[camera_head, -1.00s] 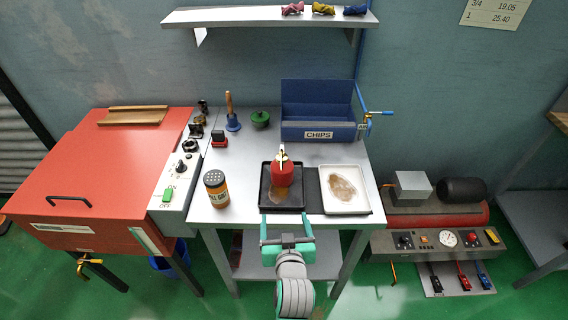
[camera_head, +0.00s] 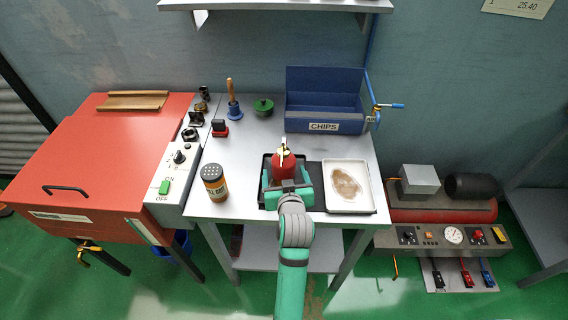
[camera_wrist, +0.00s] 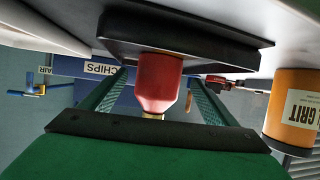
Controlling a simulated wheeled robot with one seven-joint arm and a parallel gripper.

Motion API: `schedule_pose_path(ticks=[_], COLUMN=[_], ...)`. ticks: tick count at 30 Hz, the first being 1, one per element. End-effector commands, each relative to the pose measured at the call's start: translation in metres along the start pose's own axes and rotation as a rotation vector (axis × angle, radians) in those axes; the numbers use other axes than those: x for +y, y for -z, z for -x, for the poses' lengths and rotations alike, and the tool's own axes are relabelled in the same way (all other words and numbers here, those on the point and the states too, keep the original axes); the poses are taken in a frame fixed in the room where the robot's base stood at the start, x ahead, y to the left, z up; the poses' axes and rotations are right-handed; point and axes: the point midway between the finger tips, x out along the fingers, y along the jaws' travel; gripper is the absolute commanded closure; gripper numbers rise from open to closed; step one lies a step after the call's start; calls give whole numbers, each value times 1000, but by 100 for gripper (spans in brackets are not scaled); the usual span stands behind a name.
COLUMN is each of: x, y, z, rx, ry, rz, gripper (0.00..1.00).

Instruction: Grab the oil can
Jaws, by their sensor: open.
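The red oil can (camera_head: 283,166) with a brass top stands upright in a black tray (camera_head: 266,168) on the metal table. It also shows in the wrist view (camera_wrist: 158,82), upside down in the picture, between my two fingers. My gripper (camera_head: 287,183) is open, with one green finger on each side of the can. In the wrist view a gap shows between the can and each finger (camera_wrist: 155,95). The can's lower part is partly hidden by my gripper in the head view.
A white tray (camera_head: 366,208) with a brown stain sits just right of the black tray. An orange grit shaker (camera_head: 215,186) stands to the left.

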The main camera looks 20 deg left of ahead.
Motion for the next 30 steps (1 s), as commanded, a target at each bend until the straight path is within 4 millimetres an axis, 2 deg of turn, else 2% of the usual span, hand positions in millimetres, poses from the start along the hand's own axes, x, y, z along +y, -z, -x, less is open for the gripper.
schedule_pose_path(ticks=[6, 9, 18, 25, 30], x=[2, 3, 3, 3, 3], y=[4, 4, 4, 4, 5], z=[-31, -40, -44, -44, -43], rx=[-1, 1, 1, 1, 3], ry=[-1, -2, -2, -2, -3], rz=[-1, -2, -2, -2, -1], gripper=[18, 18, 18, 73, 74])
